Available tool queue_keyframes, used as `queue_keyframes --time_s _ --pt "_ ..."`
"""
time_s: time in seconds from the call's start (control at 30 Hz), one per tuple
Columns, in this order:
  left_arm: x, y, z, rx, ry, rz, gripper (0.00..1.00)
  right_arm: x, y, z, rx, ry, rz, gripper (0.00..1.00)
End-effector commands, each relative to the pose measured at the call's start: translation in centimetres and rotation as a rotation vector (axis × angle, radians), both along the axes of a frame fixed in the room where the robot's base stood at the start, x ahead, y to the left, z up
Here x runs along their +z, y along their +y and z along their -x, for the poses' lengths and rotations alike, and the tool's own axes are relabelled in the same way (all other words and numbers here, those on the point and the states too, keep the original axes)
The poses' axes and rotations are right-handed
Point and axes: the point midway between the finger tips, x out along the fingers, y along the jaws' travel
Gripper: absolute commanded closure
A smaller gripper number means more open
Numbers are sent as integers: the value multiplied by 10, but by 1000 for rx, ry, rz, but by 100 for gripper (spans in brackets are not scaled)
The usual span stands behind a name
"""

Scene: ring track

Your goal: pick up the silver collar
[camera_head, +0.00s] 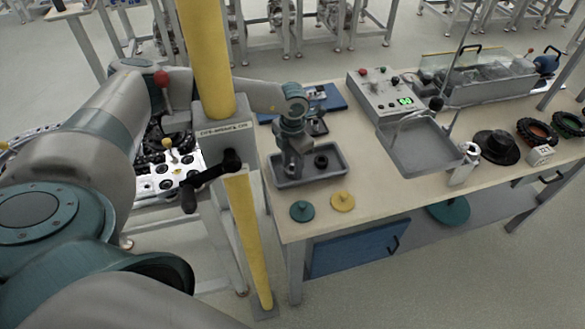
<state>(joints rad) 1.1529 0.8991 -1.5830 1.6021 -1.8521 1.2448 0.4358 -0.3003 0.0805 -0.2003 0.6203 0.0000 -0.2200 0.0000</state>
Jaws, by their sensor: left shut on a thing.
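My left gripper (293,170) points down into a shallow grey tray (340,170) on the wooden bench. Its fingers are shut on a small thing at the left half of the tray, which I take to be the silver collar. The collar is mostly hidden by the fingers, and I cannot tell whether it still touches the tray floor. A black ring (321,161) lies in the tray just right of the fingers, apart from them. My right gripper is not in view.
A yellow post (208,60) with a grey box and black lever stands before my left forearm. Green (302,211) and yellow (342,201) knobbed discs lie at the bench's front edge. A control box (385,95), grey basin (420,150) and black rings (537,131) stand to the right.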

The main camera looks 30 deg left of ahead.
Motion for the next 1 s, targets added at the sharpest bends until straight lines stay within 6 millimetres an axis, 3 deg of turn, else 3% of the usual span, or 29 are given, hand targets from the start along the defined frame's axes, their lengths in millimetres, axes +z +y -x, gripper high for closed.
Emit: queue_keyframes --time_s 0.27,0.7,1.0 --pt "18 0 -1 1 -3 2 93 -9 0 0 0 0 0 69" --pt "86 -1 -1 -1 -4 1 93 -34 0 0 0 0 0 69" --pt "100 0 0 0 -1 1 93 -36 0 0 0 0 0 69"
